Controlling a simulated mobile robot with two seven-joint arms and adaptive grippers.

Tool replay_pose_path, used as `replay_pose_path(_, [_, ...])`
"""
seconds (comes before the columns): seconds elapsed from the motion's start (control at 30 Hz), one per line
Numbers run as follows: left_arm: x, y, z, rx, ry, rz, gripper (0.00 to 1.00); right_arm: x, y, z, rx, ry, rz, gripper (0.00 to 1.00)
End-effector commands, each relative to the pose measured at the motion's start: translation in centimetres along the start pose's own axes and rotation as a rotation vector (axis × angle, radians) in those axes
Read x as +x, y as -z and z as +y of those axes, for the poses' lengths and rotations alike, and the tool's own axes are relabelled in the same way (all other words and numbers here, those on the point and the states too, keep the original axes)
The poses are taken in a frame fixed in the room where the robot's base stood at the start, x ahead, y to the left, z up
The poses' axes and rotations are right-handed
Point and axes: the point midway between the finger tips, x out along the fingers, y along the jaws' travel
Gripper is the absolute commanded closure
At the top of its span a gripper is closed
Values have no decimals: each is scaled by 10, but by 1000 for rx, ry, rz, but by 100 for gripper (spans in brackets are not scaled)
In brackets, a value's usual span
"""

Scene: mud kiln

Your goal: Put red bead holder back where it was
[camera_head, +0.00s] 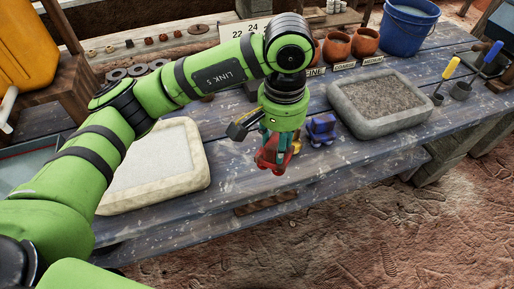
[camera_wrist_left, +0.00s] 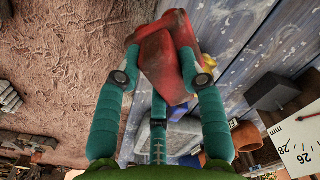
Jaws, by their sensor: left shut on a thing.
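The red bead holder (camera_head: 273,154) is in my left gripper (camera_head: 279,148), in front of the middle of the blue-grey table (camera_head: 238,185). A blue holder (camera_head: 320,129) stands on the table just right of the gripper. It also shows partly behind the fingers in the left wrist view (camera_wrist_left: 178,135). Whether the red holder touches the table cannot be told. My right gripper is not in view.
A pale tray (camera_head: 192,176) lies left of the gripper. A grey tray of dark grit (camera_head: 384,97) lies to the right. Terracotta pots (camera_head: 337,47), small label cards (camera_head: 373,60) and a blue bucket (camera_head: 408,28) stand behind. Yellow and blue handled tools (camera_head: 451,68) stand far right.

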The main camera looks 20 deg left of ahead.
Motion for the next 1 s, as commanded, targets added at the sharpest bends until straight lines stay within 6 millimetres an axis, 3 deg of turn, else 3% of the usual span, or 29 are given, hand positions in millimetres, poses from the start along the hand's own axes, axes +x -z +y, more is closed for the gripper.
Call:
replay_pose_path(0.2, [28,20,-50,-9,3,-5,100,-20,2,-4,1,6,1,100])
replay_pose_path(0.4, [49,34,-79,-6,0,-3,100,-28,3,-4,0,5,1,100])
replay_pose_path(0.57, [58,37,-86,-3,0,-1,100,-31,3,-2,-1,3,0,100])
replay_pose_path(0.8, [90,37,-86,-2,0,-2,100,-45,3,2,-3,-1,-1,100])
replay_pose_path(1.0, [96,38,-86,-1,1,1,100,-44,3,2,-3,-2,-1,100])
